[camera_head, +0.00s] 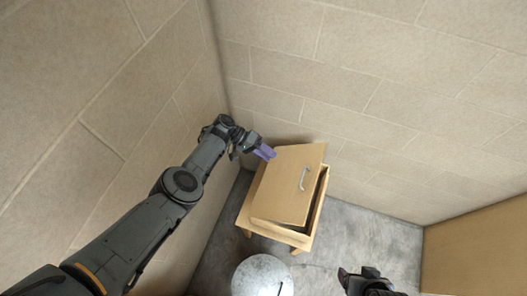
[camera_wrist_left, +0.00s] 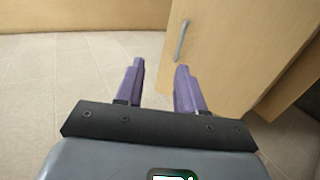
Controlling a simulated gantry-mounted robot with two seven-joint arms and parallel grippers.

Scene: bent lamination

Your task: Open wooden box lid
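The wooden box (camera_head: 276,232) stands on short legs on the floor against the walls. Its lid (camera_head: 281,190) is a tan panel with a metal handle (camera_head: 303,179). The lid sits tilted, with a dark gap along its right edge. My left gripper (camera_head: 265,152) is at the lid's far left corner, away from the handle. In the left wrist view, its purple fingers (camera_wrist_left: 158,85) are apart with nothing between them. The lid (camera_wrist_left: 225,50) and handle (camera_wrist_left: 182,40) show beyond and right of the fingers. My right gripper (camera_head: 346,279) is low in the head view, clear of the box, its fingers unclear.
A tan block wall (camera_head: 130,100) rises close on the left, and another (camera_head: 400,100) stands behind the box. A brown panel (camera_head: 478,245) stands at the right. The grey floor (camera_head: 365,235) right of the box is clear.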

